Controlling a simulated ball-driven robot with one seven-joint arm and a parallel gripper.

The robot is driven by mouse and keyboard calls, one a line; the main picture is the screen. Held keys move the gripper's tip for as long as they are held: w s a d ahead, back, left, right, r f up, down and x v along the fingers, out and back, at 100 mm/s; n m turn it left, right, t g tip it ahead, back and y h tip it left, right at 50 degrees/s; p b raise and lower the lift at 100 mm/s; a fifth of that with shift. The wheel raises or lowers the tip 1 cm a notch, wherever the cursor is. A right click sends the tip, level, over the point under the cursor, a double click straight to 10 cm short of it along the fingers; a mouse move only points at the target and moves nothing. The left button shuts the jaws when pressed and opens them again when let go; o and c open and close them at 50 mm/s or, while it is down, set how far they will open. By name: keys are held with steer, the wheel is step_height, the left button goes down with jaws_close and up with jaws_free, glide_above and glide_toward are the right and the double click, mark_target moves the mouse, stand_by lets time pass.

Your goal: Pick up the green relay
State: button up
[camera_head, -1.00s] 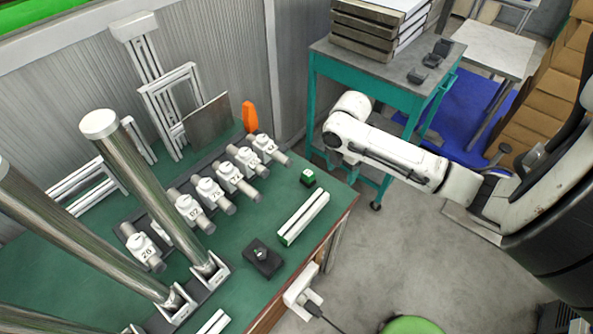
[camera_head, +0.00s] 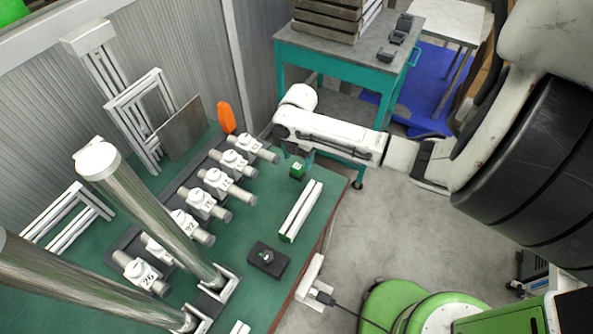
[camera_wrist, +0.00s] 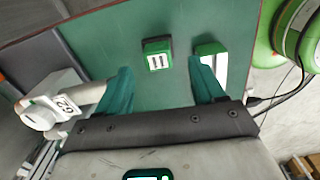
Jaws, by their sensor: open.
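The green relay (camera_head: 297,171) is a small green block with a pale marking on top, on the green tabletop near its far right corner. In the wrist view the relay (camera_wrist: 157,54) lies just beyond the gap between my fingertips. My gripper (camera_wrist: 160,76) is open and empty, with one teal finger on each side of that gap. In the head view the gripper is mostly hidden below my white forearm, close by the relay. I cannot tell its exact height above the table.
A white bar with green ends (camera_head: 301,211) lies close to the relay. A row of numbered white valves (camera_head: 221,183) stands to its left. A black switch box (camera_head: 267,258) sits nearer. An orange object (camera_head: 226,117) stands behind. A teal cart (camera_head: 345,75) stands beyond the table.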

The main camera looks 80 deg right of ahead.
mark_target(297, 166)
steer(key=shift+w+f+p, duration=0.1)
steer(key=shift+f+p, duration=0.3)
steer(key=shift+f, duration=2.15)
steer(key=c, duration=1.1)
steer(key=shift+r, duration=0.1)
